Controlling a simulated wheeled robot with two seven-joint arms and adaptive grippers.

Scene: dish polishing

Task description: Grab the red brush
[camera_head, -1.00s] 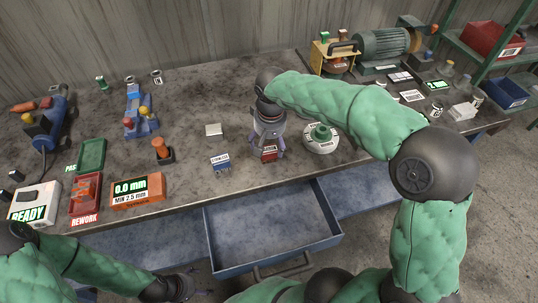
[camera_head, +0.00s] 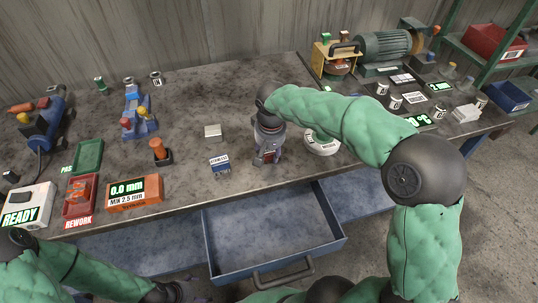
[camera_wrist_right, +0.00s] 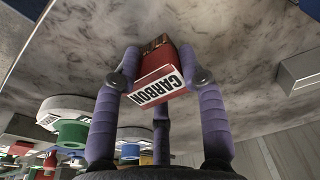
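The red brush with a white CARBON label (camera_wrist_right: 158,83) is between the fingers of my right gripper (camera_wrist_right: 157,70) in the right wrist view. The fingers press against its two sides, with a third finger behind. In the head view my right gripper (camera_head: 268,148) points down at the table, and the red brush (camera_head: 268,157) shows only partly between its fingers. Whether the brush still touches the table I cannot tell. My left gripper (camera_head: 183,292) is low at the bottom edge, over the floor side of the bench, mostly cut off.
A blue brush (camera_head: 220,166) stands to the left of my right gripper. A round white dish (camera_head: 322,148) is just right of it, partly behind my arm. An open blue drawer (camera_head: 270,235) juts out below the table edge.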

